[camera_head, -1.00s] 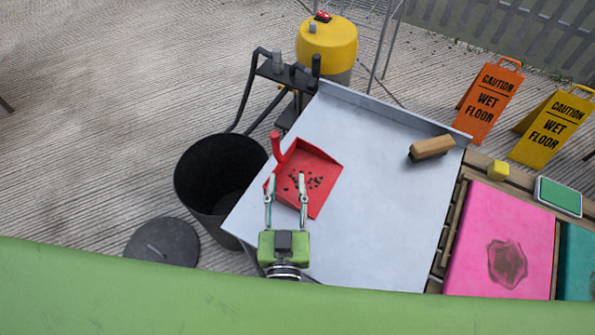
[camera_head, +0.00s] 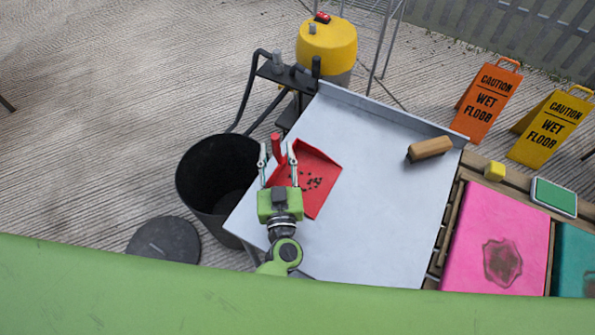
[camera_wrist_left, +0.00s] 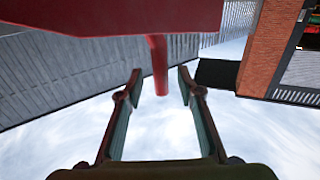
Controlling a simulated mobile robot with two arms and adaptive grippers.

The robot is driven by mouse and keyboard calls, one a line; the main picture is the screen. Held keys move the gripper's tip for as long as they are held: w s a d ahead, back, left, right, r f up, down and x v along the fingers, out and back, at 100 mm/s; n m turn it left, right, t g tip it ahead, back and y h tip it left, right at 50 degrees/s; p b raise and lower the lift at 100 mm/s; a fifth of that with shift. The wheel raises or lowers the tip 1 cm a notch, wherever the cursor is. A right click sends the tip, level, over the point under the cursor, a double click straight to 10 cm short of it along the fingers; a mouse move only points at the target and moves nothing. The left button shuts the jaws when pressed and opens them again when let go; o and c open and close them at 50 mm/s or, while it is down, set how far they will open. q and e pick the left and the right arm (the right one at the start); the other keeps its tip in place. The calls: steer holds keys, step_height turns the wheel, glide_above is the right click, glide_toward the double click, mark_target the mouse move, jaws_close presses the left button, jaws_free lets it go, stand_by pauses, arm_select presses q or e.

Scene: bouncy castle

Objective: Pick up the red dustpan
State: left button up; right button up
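The red dustpan (camera_head: 321,178) lies on the grey table (camera_head: 375,215), near its left edge, with dark crumbs in its pan. Its red handle (camera_head: 276,147) points up and left. My left gripper (camera_head: 277,152) is open, its two fingers either side of the handle in the head view. In the left wrist view, the handle (camera_wrist_left: 159,65) hangs between the spread fingers (camera_wrist_left: 159,85), apart from both, and the pan's red underside (camera_wrist_left: 115,15) fills the top. My right gripper is not in view.
A black bin (camera_head: 215,178) stands against the table's left side, its lid (camera_head: 165,240) on the ground. A wooden brush (camera_head: 430,148) lies at the table's far right. A yellow vacuum (camera_head: 327,45) stands behind. Pink (camera_head: 495,240) and teal mats lie right.

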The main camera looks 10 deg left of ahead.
mark_target(276, 148)
arm_select(q)
steer(key=shift+w+a+f, duration=0.1)
steer(key=shift+w+a, duration=0.1)
steer(key=shift+w, duration=0.55)
steer(key=shift+w+a, duration=0.15)
steer(key=shift+w, duration=0.6)
jaws_close()
